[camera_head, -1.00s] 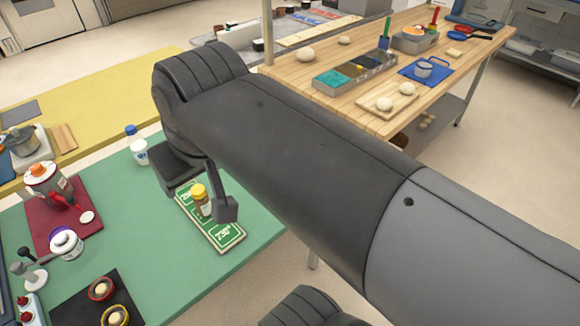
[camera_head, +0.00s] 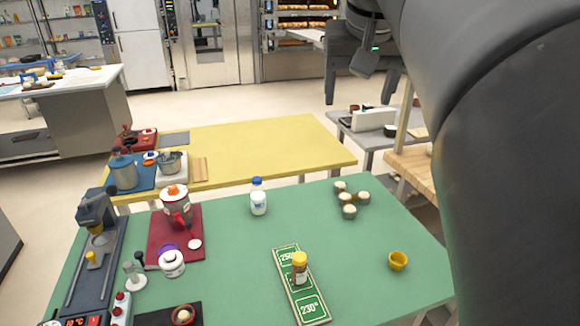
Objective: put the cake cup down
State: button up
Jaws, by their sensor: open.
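My gripper (camera_head: 361,90) is at the upper right, raised beyond the green table. Its two dark fingers hang apart with nothing seen between them. A small yellow cup (camera_head: 397,261), which may be the cake cup, stands upright on the right part of the green table (camera_head: 350,285), well apart from my gripper. Several small pale round-topped items (camera_head: 349,211) cluster near the table's back right. A round red-rimmed cup with a pale filling (camera_head: 183,315) sits on a black mat at the bottom edge, partly cut off.
A green numbered board (camera_head: 309,308) carries a yellow-capped jar (camera_head: 300,266). A blue-capped bottle (camera_head: 258,198) stands behind it. A red mat (camera_head: 160,229) with a blender and a dark machine (camera_head: 95,260) fill the left. My arm covers the right side.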

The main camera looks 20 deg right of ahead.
jog(key=w+d+m, duration=0.2)
jog(key=w+d, duration=0.1)
jog(key=d, duration=0.8)
jog(key=m+g, duration=0.1)
jog(key=m, duration=0.1)
send_over(397, 262)
jog(key=s+a, duration=0.3)
jog(key=shift+h, duration=0.4)
notch_tip(397, 262, down, 49)
jog(key=shift+r, duration=0.2)
jog(key=shift+d+x, duration=0.2)
jog(key=shift+x, duration=3.05)
jog(key=shift+c, duration=0.2)
jog(key=c, duration=1)
jog(key=shift+c, duration=0.2)
